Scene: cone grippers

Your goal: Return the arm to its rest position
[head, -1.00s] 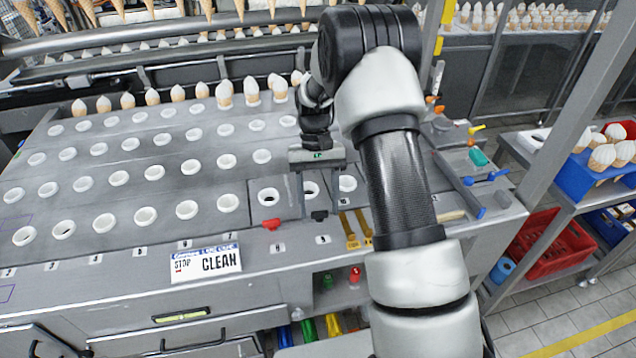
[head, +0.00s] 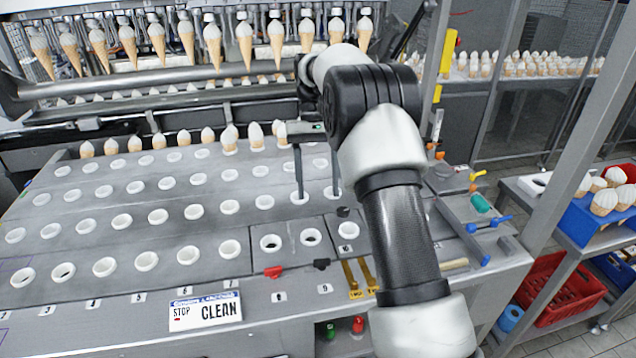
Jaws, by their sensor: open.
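My gripper (head: 317,192) shows in the head view left of my forearm. Its two thin dark fingers are apart and point down, over the right part of the perforated metal table (head: 110,222). Nothing shows between the fingers. The fingertips appear near the white rings of the table's holes; I cannot tell their exact height. My arm bends at the black elbow joint and covers part of the table's right side and the machine behind it.
Ice cream cones (head: 244,44) hang in a row from the machine at the back. More cones stand along the table's far edge. A "STOP CLEAN" sign (head: 205,311) is at the front. A blue crate (head: 590,230) and red crate (head: 550,290) are on the right.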

